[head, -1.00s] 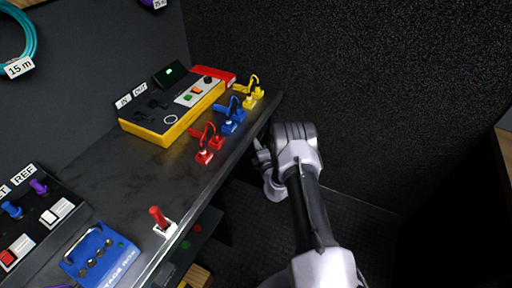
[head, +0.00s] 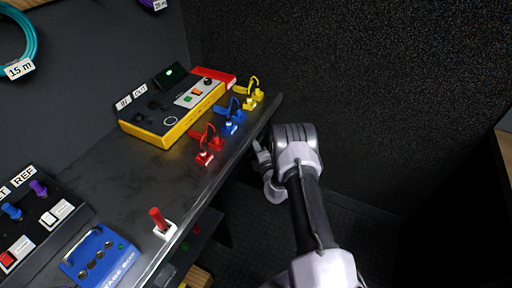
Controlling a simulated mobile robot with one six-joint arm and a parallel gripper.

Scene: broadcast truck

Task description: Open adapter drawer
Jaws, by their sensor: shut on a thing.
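My gripper (head: 262,158) is beside the front edge of the dark counter (head: 110,165), right of the red, blue and yellow connectors. Its fingers are partly hidden by the counter edge and my wrist. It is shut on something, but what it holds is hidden. No drawer front or handle can be made out clearly. Below the counter's front edge, a dark shelf or drawer area shows a small red item (head: 196,228); I cannot tell whether this belongs to the adapter drawer.
On the counter are a yellow-edged console (head: 170,138), red (head: 205,157), blue (head: 232,128) and yellow (head: 252,102) connectors, a red lever (head: 158,218) and a blue box (head: 97,256). A black wall stands behind my arm. Dark floor is open right of the counter.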

